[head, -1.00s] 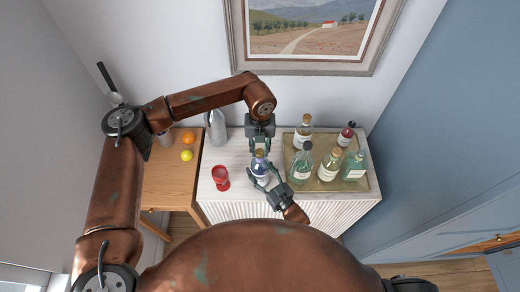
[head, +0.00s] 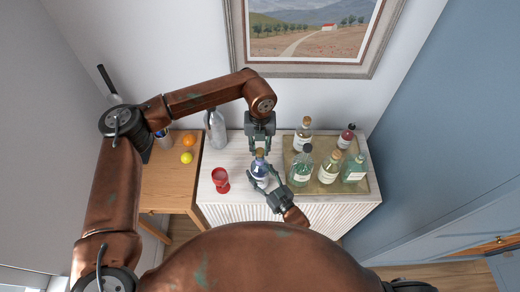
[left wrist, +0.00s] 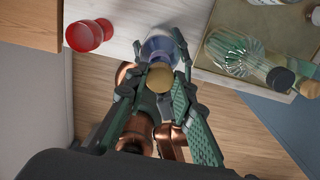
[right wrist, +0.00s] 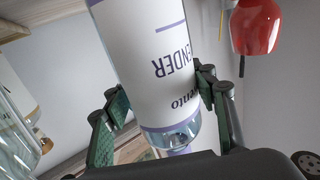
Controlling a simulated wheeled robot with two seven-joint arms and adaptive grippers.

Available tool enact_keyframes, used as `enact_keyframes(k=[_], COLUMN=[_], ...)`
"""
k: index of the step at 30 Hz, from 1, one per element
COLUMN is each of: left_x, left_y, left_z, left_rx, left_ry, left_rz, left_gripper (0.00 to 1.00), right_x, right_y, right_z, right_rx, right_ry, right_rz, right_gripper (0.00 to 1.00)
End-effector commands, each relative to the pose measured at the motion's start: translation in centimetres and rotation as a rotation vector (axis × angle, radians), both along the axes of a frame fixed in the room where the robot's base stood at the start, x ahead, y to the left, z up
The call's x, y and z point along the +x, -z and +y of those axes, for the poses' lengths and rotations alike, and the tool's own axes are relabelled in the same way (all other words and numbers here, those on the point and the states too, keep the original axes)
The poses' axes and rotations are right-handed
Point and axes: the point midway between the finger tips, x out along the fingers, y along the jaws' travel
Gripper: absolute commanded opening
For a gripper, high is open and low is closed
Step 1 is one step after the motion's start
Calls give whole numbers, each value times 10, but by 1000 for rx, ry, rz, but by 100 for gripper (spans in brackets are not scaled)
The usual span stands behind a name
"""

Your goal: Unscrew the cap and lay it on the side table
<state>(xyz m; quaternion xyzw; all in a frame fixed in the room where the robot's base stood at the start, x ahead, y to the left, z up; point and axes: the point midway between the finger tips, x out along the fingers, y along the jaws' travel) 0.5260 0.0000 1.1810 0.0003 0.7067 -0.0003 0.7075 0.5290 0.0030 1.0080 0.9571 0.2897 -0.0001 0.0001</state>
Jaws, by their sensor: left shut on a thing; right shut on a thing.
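The lavender bottle (head: 261,172) stands upright over the front part of the white cabinet, with a gold-brown cap (left wrist: 160,78) at its top. My left gripper (head: 260,150) comes down from above and is shut on the cap, its fingers on both sides in the left wrist view. I cannot tell how far the cap is turned on the neck. My right gripper (right wrist: 160,108) is shut on the bottle's body, a finger on each side of the white label. The side table (head: 165,190) is wooden and stands left of the cabinet.
An orange (head: 188,139) and a lemon (head: 187,157) lie on the side table's right part; its front is bare. A red goblet (head: 220,180) and a grey bottle (head: 216,130) stand left on the cabinet (head: 230,205). A tray (head: 318,187) with several bottles is at right.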

Motion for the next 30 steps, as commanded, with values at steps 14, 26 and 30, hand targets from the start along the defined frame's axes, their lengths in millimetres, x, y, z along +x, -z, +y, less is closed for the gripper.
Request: enact_keyframes(k=[14,26,30], left_x=[0,0,0], left_y=[-22,-40,-40], left_z=[0,0,0], left_rx=[-2,-1,-1], left_ry=[0,0,0], left_rz=[-2,1,1], left_gripper=[0,0,0], right_x=[0,0,0], right_y=[0,0,0], right_z=[0,0,0], right_rx=[1,1,1], right_ry=[0,0,0], right_rz=[1,1,1], right_gripper=[0,54,63])
